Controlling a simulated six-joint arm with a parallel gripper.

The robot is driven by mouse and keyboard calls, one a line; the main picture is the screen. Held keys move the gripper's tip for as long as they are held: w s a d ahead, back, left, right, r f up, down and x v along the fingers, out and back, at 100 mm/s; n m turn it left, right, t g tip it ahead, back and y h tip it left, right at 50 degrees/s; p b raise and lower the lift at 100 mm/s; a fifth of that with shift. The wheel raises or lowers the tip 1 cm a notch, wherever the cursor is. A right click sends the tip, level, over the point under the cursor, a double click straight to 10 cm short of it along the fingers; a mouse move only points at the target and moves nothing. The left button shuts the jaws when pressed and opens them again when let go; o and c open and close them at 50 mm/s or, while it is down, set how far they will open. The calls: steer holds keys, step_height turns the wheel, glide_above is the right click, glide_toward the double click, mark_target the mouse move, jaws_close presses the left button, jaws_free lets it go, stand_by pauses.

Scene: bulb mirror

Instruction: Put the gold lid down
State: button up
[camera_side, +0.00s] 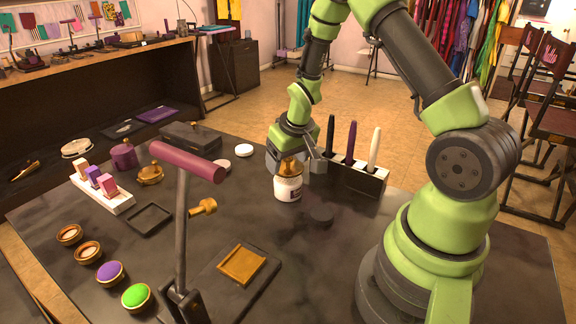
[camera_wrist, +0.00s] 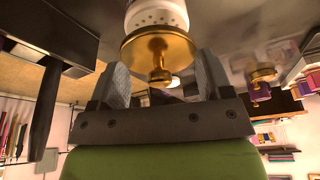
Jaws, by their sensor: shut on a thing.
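The gold lid (camera_side: 291,167) is a round disc with a small knob; it also shows large in the wrist view (camera_wrist: 158,52). My gripper (camera_side: 292,157) is shut on it, with a finger at either side of the knob in the wrist view (camera_wrist: 162,82). The white jar (camera_side: 288,188) stands upright on the dark table directly under the lid. Its perforated white top shows beside the lid in the wrist view (camera_wrist: 158,17). I cannot tell whether the lid touches the jar.
A white-ended holder (camera_side: 358,179) with several upright pens stands close right of the jar. A post with a purple bar (camera_side: 174,161) rises in front. A black-framed gold tray (camera_side: 243,265), a gold-knobbed piece (camera_side: 204,207) and small bowls (camera_side: 137,296) lie nearer. The table's right front is clear.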

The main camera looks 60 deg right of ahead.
step_height(320, 180, up, 7)
steer(key=shift+f, duration=0.2)
steer(key=shift+r, duration=0.4)
steer(key=shift+w+a+r+n, duration=0.1)
steer(key=shift+a+n, duration=0.05)
steer(key=shift+n, duration=0.25)
steer(key=w+a+f+n+y, duration=0.3)
steer(key=a+n, duration=0.3)
steer(key=n, duration=0.3)
steer(key=n+g+y, duration=0.1)
steer(key=n+g, duration=0.1)
steer(key=n, duration=0.6)
glide_above(234, 220)
steer(key=d, duration=0.1)
steer(key=f, duration=1.1)
steer(key=shift+s+a+f, duration=0.1)
steer(key=shift+s+f, duration=0.1)
steer(key=shift+f, duration=0.05)
steer(key=o, duration=0.9)
steer(key=shift+f, duration=0.1)
